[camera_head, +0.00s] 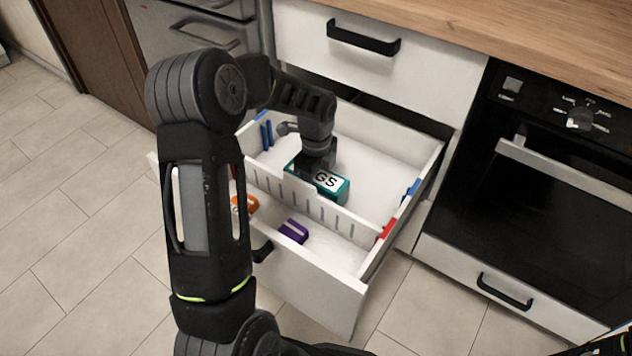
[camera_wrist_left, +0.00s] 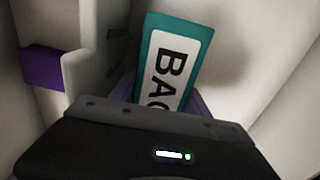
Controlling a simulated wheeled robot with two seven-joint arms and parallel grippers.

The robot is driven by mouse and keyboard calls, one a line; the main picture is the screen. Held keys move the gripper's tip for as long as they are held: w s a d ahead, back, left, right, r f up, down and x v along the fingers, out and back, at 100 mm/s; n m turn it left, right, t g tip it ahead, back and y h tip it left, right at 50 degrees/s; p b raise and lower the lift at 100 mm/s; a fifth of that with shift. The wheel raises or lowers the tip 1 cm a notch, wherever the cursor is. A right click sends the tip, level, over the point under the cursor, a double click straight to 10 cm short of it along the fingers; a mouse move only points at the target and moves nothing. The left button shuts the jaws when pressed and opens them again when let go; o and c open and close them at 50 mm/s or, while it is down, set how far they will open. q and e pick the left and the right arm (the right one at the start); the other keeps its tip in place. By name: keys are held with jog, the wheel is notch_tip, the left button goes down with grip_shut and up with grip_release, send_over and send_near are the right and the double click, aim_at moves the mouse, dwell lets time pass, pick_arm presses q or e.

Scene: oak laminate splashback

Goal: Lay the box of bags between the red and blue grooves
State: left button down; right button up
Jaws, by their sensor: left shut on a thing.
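The box of bags (camera_head: 335,187) is teal with a white label. It is behind the slotted white divider (camera_head: 300,202) in the open drawer. My left gripper (camera_head: 318,168) reaches down into the drawer, shut on the box. The wrist view shows the box (camera_wrist_left: 178,62) beyond the gripper body; its fingertips are hidden. Whether the box touches the drawer floor I cannot tell. Blue groove marks (camera_head: 412,188) are on the right drawer wall, farther back than the red groove mark (camera_head: 388,229). More blue marks (camera_head: 266,135) show at the left. My right gripper is out of view.
The back right of the drawer floor is clear. A closed drawer (camera_head: 380,70) and wooden worktop (camera_head: 500,35) are above. An oven (camera_head: 540,180) stands at the right.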

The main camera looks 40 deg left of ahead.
pick_arm(q)
jog(key=shift+f, duration=0.25)
jog(key=shift+c, duration=2.2)
grip_release()
jog(key=shift+r+p, duration=1.15)
jog(key=shift+r, duration=2.75)
